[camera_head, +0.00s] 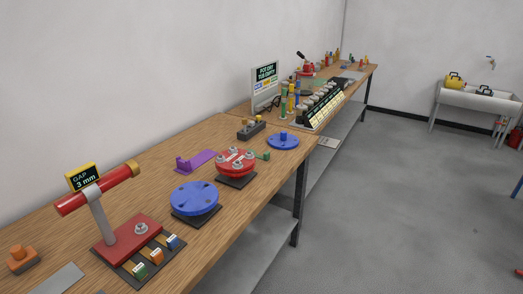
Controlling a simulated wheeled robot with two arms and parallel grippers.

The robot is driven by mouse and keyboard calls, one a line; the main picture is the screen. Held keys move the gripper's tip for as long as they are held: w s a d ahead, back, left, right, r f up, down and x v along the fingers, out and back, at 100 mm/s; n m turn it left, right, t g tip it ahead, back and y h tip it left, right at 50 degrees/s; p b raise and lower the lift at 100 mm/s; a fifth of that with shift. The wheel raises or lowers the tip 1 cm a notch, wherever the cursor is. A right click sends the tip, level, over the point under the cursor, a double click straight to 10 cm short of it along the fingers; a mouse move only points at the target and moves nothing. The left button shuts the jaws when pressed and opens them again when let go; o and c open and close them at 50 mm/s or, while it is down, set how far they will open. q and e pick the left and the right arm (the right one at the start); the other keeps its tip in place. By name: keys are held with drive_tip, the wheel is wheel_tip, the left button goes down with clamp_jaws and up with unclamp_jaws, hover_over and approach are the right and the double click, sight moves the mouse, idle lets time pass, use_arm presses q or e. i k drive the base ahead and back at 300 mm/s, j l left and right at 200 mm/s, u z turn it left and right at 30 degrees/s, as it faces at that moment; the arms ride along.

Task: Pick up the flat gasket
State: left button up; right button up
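Neither of my grippers is in view. I cannot make out a flat gasket with certainty in the head view. A blue round disc (193,197) with holes lies on a dark square plate in the middle of the near bench. Behind it, a red round flange (236,164) with several grey bolts or nuts on top sits on another dark plate. A smaller blue disc (283,144) with a raised knob lies farther along the bench.
The wooden bench (130,165) runs along the wall. A red stand (127,242) with a "GAP 3 mm" display (83,178) is at near left. A purple bracket (195,162), an orange block (22,257) and a dark sign rack (323,107) also stand there.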

sight(266, 155)
drive_tip(key=i+l+u, duration=0.1)
drive_tip(key=i+l, duration=0.65)
drive_tip(key=l, duration=0.15)
drive_tip(key=i+l+u, duration=0.15)
drive_tip(key=i+l, duration=0.25)
drive_tip(key=i+l+u, duration=0.1)
drive_tip(key=i+l, duration=0.25)
drive_tip(key=l, duration=0.2)
